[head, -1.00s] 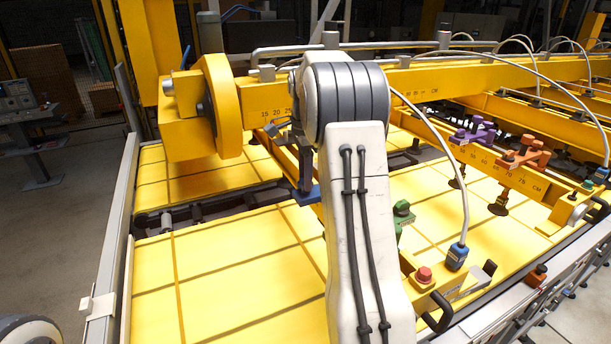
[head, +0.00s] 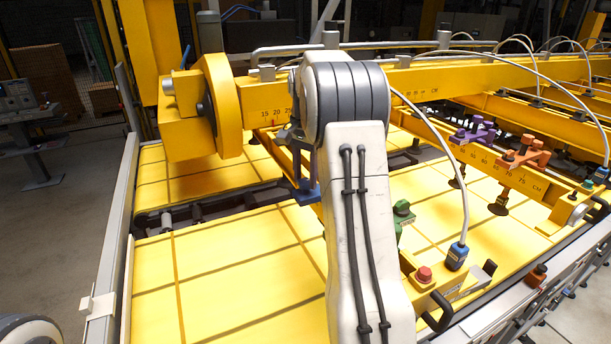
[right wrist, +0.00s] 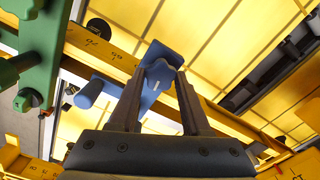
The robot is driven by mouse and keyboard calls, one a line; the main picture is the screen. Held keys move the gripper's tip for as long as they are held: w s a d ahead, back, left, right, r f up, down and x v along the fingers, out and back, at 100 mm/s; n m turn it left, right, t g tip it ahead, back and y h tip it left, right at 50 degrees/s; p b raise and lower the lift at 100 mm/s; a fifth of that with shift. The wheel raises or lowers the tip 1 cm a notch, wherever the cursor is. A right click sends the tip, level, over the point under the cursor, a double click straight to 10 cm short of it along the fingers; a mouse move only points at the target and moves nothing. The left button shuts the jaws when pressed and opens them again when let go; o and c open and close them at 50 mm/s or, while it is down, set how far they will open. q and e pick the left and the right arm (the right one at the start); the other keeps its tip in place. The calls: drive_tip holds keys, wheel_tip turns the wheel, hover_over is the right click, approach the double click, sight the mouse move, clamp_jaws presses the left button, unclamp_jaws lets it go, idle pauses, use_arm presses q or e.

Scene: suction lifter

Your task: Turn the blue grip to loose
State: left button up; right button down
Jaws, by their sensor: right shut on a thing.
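The blue grip (head: 306,193) sits on a yellow beam just left of my right arm in the head view. In the right wrist view the blue grip (right wrist: 160,70) is between the two dark fingertips, and another blue part (right wrist: 90,93) of the fitting shows to the left. My right gripper (head: 303,172) is shut on the blue grip; it also shows in the right wrist view (right wrist: 161,80). My arm hides part of the beam and fitting. My left gripper is not in view.
A green grip (head: 403,212) is close on the right, also large in the right wrist view (right wrist: 38,60). Purple (head: 474,132) and orange (head: 524,152) grips stand on another beam. A red button (head: 424,274) and a cable with a blue plug (head: 457,257) are right of my arm.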

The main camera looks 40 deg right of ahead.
sight(305, 180)
drive_tip(key=n, duration=0.5)
drive_tip(key=shift+r+n, duration=0.1)
drive_tip(key=shift+n, duration=2.4)
drive_tip(key=shift+c, duration=1.8)
unclamp_jaws()
drive_tip(key=shift+r, duration=0.4)
wheel_tip(305, 180, up, 10)
drive_tip(key=b, duration=0.1)
drive_tip(key=shift+f, duration=0.2)
